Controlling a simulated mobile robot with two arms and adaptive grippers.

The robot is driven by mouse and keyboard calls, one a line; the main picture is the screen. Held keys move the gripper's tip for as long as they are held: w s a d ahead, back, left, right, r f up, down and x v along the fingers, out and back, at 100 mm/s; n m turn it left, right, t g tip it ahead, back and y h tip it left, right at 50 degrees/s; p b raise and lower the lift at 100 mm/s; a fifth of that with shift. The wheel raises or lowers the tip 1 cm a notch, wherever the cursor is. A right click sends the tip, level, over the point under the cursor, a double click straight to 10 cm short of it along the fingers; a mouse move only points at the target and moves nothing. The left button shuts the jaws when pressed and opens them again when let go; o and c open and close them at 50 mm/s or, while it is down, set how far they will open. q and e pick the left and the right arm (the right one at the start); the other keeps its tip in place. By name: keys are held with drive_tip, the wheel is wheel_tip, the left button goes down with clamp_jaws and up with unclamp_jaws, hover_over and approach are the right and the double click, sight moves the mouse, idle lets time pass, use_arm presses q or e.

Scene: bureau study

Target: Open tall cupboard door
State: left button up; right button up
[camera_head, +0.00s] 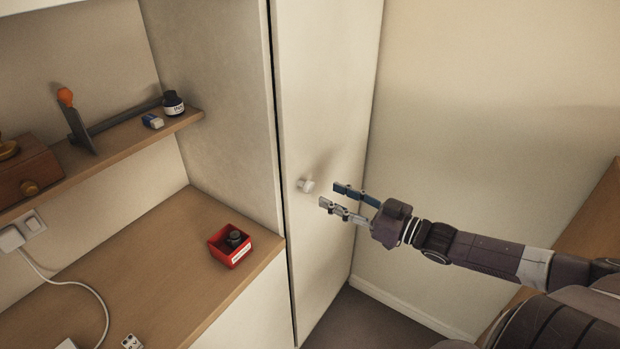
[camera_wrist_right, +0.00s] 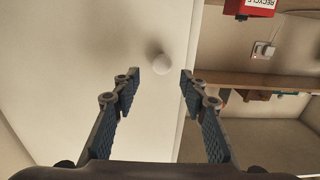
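The tall cupboard door (camera_head: 322,90) is a cream panel in the middle of the head view, and it looks closed. Its round white knob (camera_head: 306,185) sits at the door's left side; it also shows in the right wrist view (camera_wrist_right: 161,65). My right gripper (camera_head: 332,196) is open and empty, just right of the knob and apart from it. In the right wrist view the knob appears between and beyond the two fingers (camera_wrist_right: 157,80). My left gripper is not in view.
A wooden desk (camera_head: 165,265) left of the cupboard holds a red box (camera_head: 231,246) near its right edge. Above it, a shelf (camera_head: 110,150) bears an ink bottle (camera_head: 173,104), an eraser (camera_head: 152,121) and a wooden box (camera_head: 28,174). A plain wall (camera_head: 480,130) stands right of the door.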

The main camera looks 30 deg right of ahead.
sight(312, 187)
drive_tip(key=shift+w+a+r, duration=0.2)
drive_tip(key=shift+w+a, duration=0.4)
drive_tip(key=shift+w, duration=0.1)
drive_tip(key=shift+x, duration=3.1)
drive_tip(key=shift+d+f, duration=0.15)
clamp_jaws()
